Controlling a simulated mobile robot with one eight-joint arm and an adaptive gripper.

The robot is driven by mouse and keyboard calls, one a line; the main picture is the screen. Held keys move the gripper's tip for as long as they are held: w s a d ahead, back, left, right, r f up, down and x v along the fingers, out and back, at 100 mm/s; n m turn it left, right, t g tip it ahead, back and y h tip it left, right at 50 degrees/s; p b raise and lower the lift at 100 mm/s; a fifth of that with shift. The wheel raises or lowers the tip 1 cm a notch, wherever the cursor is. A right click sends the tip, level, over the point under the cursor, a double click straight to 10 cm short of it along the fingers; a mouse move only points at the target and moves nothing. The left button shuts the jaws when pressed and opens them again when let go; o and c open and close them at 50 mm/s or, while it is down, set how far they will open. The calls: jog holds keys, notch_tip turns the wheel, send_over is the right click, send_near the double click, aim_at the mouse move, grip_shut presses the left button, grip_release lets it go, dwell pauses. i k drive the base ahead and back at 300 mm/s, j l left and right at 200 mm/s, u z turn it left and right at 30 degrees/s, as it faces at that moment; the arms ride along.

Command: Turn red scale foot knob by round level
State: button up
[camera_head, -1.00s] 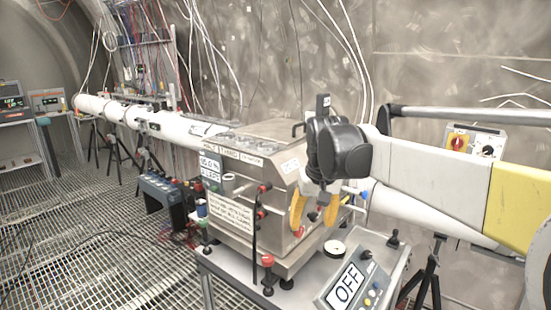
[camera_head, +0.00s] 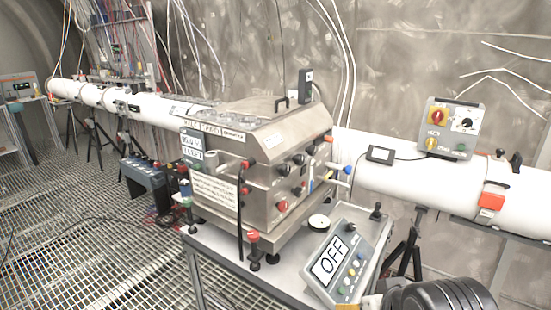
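The red scale foot knob (camera_head: 253,237) sits on top of a black foot at the front corner of the scale, under the steel box (camera_head: 268,160). The round level (camera_head: 319,222) is a small pale disc with a dark rim on the scale's surface, right of the knob and beside the OFF display panel. The bubble in it is too small to read. My gripper (camera_head: 372,301) shows only as a yellowish edge at the bottom of the picture, beside a black part of my arm. It is apart from the knob, and its fingers are mostly cut off.
The OFF display panel (camera_head: 340,262) with buttons and a joystick (camera_head: 376,211) stands right of the round level. A black upright rod rises close to the knob's left. A white pipe (camera_head: 400,185) runs behind. Grated floor (camera_head: 100,255) is open at the left.

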aim_at(253, 235)
jog(key=i+j, duration=0.55)
jog(key=j, duration=0.25)
jog(key=i+j, duration=0.3)
jog(key=j+z, duration=0.05)
